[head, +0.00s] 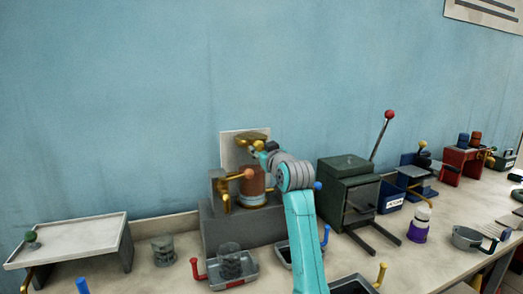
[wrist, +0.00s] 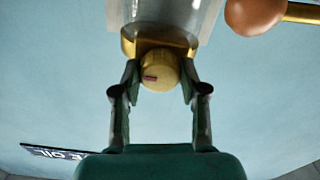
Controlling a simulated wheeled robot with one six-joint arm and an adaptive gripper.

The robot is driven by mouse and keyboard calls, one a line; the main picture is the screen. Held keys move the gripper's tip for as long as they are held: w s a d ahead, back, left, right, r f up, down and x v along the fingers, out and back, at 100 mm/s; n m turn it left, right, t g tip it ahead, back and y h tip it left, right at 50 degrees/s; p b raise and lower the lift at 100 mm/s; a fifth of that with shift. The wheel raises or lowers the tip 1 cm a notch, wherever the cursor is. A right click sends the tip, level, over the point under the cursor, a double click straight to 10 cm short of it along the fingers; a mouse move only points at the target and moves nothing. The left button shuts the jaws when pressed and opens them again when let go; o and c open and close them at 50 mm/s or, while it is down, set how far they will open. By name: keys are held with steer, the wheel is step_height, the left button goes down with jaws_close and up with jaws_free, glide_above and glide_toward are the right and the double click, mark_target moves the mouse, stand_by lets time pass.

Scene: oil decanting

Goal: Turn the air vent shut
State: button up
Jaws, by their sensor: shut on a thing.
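The air vent is a round brass knob (wrist: 158,66) with a short red mark on its face, at the top middle of the wrist view. My gripper (wrist: 160,78) has one dark finger on each side of the knob and is shut on it. The red mark lies roughly level, left of the knob's middle. Behind the knob are a brass collar (wrist: 128,40) and a pale cylinder (wrist: 175,12). In the head view my gripper (head: 262,149) is at the top of the decanting vessel (head: 251,184), and the knob is too small to make out.
An orange ball on a brass lever (wrist: 255,14) is close by at the upper right of the wrist view. A grey stand (head: 225,232) holds the vessel. A green press (head: 348,190) with a red-tipped lever stands to the right. Trays and a glass beaker (head: 163,250) are on the bench.

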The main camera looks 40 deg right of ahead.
steer(key=shift+n, duration=0.4)
steer(key=n, duration=0.3)
steer(key=shift+n, duration=0.4)
steer(key=n, duration=1.3)
steer(key=shift+f+n, duration=0.1)
steer(key=shift+n, duration=0.2)
steer(key=o, duration=1.1)
steer(key=shift+o, duration=0.2)
steer(key=shift+s, duration=0.1)
